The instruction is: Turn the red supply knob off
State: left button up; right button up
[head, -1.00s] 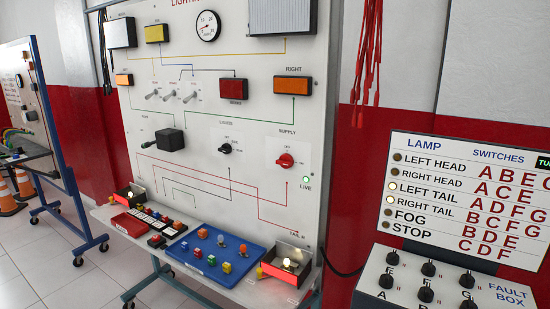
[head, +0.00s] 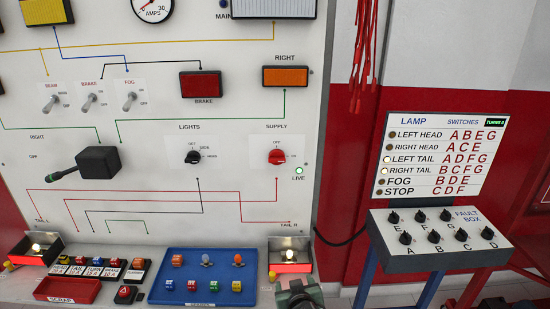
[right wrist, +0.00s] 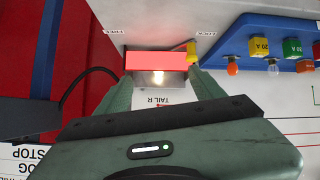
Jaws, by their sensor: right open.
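The red supply knob (head: 277,157) sits on the white panel under the SUPPLY label, right of the middle in the head view. A lit LIVE light (head: 298,170) is just below and right of it. My right gripper (head: 300,290) shows at the bottom edge of the head view, well below the knob and in front of the TAIL R lamp box (head: 290,256). In the right wrist view its fingers (right wrist: 162,88) are apart with nothing held, and the lit lamp box appears beyond them. The knob is not seen in that view. My left gripper is not in view.
A black LIGHTS knob (head: 193,157) is left of the supply knob. A black lever box (head: 98,160) is further left. A blue tray (head: 157,291) with bulbs and fuses lies on the shelf. A fault box (head: 440,238) stands at right, with red leads (head: 363,60) hanging above it.

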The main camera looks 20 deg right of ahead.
jog(key=w+r+m+t+h, duration=0.1)
jog(key=w+r+t, duration=0.1)
jog(key=w+r, duration=0.45)
jog(key=w+r+t, duration=0.2)
jog(key=w+r, duration=0.1)
jog(key=r, duration=0.6)
jog(key=m+t+h+p, duration=0.1)
jog(key=t, duration=0.2)
send_near(277, 162)
jog(key=w, duration=0.1)
pick_arm(q)
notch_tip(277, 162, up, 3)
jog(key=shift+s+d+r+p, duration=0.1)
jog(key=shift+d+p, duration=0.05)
jog(key=shift+p, duration=0.7)
pick_arm(e)
jog(key=x, duration=0.7)
jog(key=shift+w+d+r, duration=0.1)
jog(key=shift+w+d, duration=0.15)
jog(key=shift+w, duration=0.1)
jog(key=shift+c, duration=0.3)
jog(key=c, duration=1.3)
